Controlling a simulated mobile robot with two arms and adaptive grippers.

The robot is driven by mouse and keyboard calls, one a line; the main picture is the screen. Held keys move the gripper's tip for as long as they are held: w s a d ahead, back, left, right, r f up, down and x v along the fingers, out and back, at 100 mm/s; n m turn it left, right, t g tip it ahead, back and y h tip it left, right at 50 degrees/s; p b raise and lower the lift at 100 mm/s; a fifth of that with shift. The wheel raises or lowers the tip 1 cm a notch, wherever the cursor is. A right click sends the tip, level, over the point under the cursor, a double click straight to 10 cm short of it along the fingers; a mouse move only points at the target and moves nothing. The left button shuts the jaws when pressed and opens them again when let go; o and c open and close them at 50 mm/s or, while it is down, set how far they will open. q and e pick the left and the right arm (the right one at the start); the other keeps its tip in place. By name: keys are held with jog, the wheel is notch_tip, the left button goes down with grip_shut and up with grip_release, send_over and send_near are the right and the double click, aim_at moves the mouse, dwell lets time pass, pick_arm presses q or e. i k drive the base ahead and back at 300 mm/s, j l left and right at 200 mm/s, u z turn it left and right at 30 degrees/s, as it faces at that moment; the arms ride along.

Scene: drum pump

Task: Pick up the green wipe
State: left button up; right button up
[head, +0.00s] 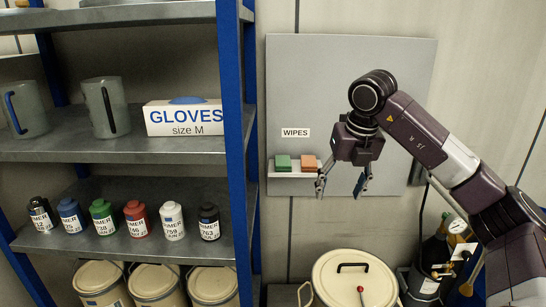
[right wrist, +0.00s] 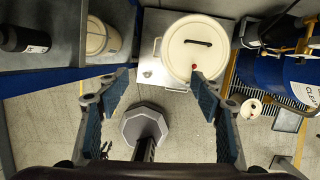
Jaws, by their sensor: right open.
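The green wipe (head: 283,162) lies on the left part of a small white shelf (head: 294,174) under the WIPES label, on the grey wall panel. An orange wipe (head: 309,161) lies beside it on the right. My right gripper (head: 341,188) is open and points down, to the right of the wipes and with its fingertips lower than the shelf. In the right wrist view its fingers (right wrist: 160,78) are spread with nothing between them. The wipes are not visible in that view. My left gripper is not in view.
A blue-framed rack (head: 234,120) at left holds mugs, a gloves box (head: 184,118) and several primer bottles (head: 137,219). A cream-lidded drum (head: 354,280) stands below my right gripper. Gas-bottle equipment (head: 437,262) stands at right.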

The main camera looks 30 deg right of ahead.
aim_at(282, 162)
jog(key=i, duration=1)
